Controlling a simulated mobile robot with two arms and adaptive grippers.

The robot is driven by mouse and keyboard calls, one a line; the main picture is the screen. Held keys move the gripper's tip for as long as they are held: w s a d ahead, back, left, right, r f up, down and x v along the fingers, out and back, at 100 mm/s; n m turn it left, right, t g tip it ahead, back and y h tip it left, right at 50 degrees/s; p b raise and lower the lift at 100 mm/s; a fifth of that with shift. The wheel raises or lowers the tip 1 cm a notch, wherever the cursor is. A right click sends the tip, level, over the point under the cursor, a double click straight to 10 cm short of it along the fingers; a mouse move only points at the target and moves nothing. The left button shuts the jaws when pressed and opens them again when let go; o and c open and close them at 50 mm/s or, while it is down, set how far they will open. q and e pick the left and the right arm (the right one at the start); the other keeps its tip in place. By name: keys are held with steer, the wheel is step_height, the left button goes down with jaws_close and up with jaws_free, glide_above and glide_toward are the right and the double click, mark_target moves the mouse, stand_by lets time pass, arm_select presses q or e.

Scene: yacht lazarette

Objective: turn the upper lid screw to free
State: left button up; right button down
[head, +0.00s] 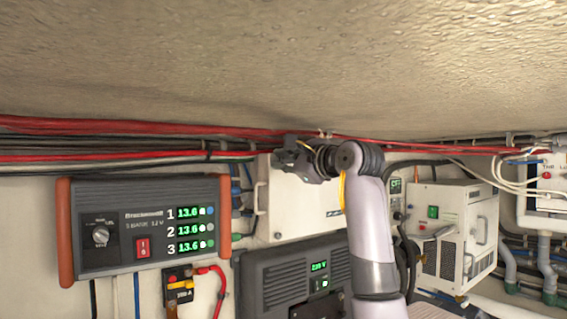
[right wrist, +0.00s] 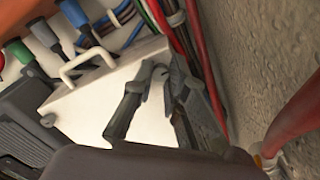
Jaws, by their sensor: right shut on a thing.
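A white box (head: 297,212) is mounted on the wall behind my right arm; its white front also shows in the right wrist view (right wrist: 88,118). My right gripper (head: 286,158) is at the box's upper edge, just under the red cables. In the right wrist view the gripper's two fingers (right wrist: 160,82) come together at that edge, shut on the upper lid screw (right wrist: 160,71), of which only a small grey part shows. In the head view the gripper hides this screw. A second screw (head: 278,236) sits at the box's lower left. My left gripper is out of view.
Red cables (head: 100,126) run along the wall top, close to my right gripper, under a rough ceiling (head: 280,60). A charger panel (head: 145,225) is at left, a dark inverter (head: 290,276) below, and a white unit (head: 455,232) at right.

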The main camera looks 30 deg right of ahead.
steer(key=shift+n+b, duration=0.35)
steer(key=shift+n, duration=7.95)
steer(key=c, duration=1.6)
jaws_free()
steer(key=shift+o, duration=0.2)
